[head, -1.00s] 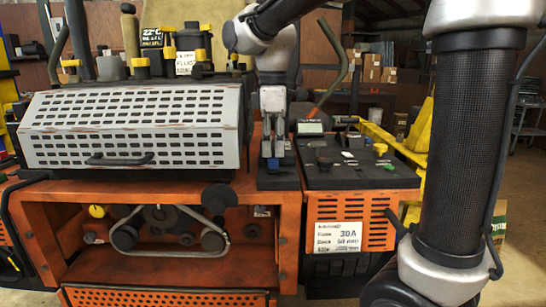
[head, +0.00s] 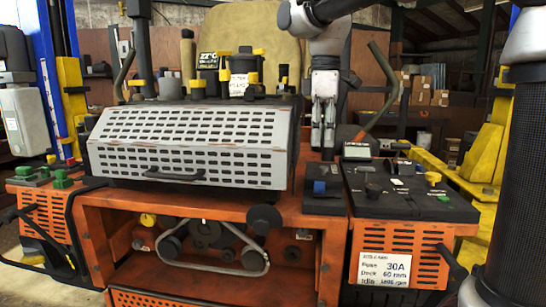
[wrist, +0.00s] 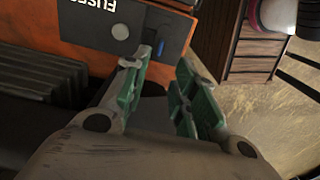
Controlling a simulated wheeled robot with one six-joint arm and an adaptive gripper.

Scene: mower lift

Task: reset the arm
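My gripper (head: 324,148) hangs pointing down above a small black panel (head: 322,200) on the front of the orange mower (head: 215,213). In the wrist view its two green-padded fingers (wrist: 160,85) stand apart with nothing between them. Beyond the fingertips lies an orange surface with a dark plate lettered "FUSES" (wrist: 125,12), a round grey button (wrist: 121,32) and a small blue piece (wrist: 161,48). The blue piece also shows in the head view (head: 319,187). The fingertips appear clear of the panel; the exact gap cannot be told.
A white perforated cover (head: 190,148) stands left of my gripper. A thin lever (head: 385,75) rises behind. Yellow lift posts (head: 70,100) flank the mower.

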